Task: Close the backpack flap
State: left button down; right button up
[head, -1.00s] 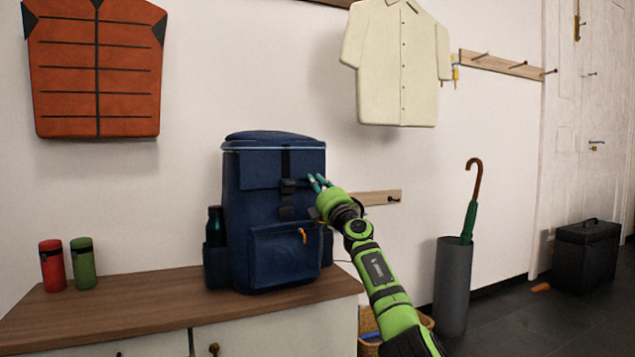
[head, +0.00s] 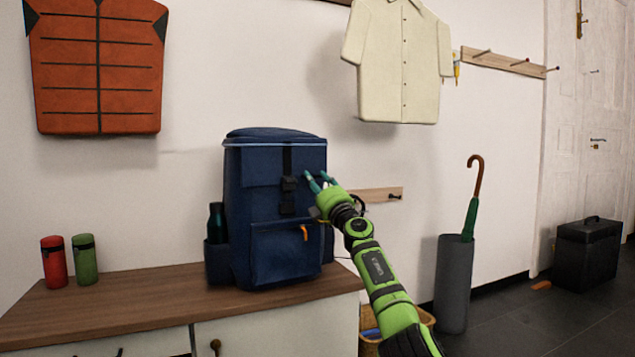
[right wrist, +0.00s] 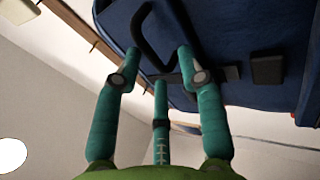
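The blue backpack (head: 274,220) stands upright on the wooden bench top, with its front to me. Its flap (head: 260,166) lies down over the upper front, and a black strap with a buckle (head: 289,184) runs down its middle. A second black buckle piece (head: 287,208) sits just below, and the two look close together. My right gripper (head: 319,176) is at the right front edge of the backpack, beside the buckle. In the right wrist view its teal fingers (right wrist: 160,85) are spread, near a black strap loop (right wrist: 152,35); contact is unclear. My left gripper is out of view.
The bench top (head: 150,305) has free room left of the backpack. A red bottle (head: 53,262) and a green bottle (head: 84,260) stand at its left. A dark bottle (head: 216,222) sits in the side pocket. A grey umbrella stand (head: 453,285) is on the right.

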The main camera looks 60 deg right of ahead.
aim_at(317, 144)
jog(key=shift+d, duration=0.15)
jog(key=shift+r, duration=5)
